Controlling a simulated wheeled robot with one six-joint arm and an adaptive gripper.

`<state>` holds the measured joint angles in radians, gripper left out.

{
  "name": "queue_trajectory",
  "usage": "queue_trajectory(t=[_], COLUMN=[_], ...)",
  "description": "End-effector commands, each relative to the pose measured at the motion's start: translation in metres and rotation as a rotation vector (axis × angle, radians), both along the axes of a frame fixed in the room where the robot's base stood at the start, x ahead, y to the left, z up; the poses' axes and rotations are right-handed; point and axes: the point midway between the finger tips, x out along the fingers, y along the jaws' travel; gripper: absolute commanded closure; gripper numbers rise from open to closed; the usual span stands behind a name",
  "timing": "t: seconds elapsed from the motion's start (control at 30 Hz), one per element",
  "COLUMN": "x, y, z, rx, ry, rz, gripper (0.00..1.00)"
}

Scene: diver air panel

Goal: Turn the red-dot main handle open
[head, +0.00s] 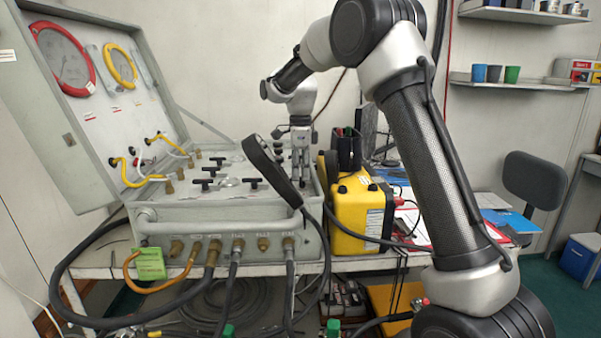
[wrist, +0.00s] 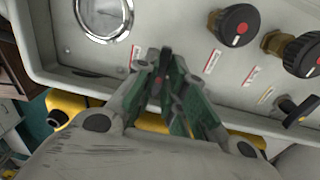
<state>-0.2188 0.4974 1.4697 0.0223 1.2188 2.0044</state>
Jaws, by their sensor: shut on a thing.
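The air panel (head: 225,205) is a grey case with its lid raised, standing on a bench. My gripper (head: 301,176) points down over the right end of its top face. In the wrist view my gripper (wrist: 170,82) has its green-padded fingers closed on a dark handle (wrist: 165,56). A small red mark shows between the fingertips. Most of the handle is hidden by the fingers, so its turn angle cannot be told. In the head view I cannot make this handle out behind my gripper.
Black knobs with red marks (wrist: 236,25) and a black T-handle (wrist: 299,110) sit close by on the panel. A round gauge (wrist: 104,16) lies to the left. A yellow case (head: 357,210) stands right of the panel.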

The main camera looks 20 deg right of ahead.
Motion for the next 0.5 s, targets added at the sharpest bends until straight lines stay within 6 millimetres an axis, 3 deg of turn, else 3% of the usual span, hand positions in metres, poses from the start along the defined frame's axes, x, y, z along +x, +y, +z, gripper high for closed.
queue_trajectory(t=[0.5], x=[-0.0002], y=[0.0004], z=[0.0005], rx=[0.0], ry=[-0.001], rz=[0.076], gripper=[1.0])
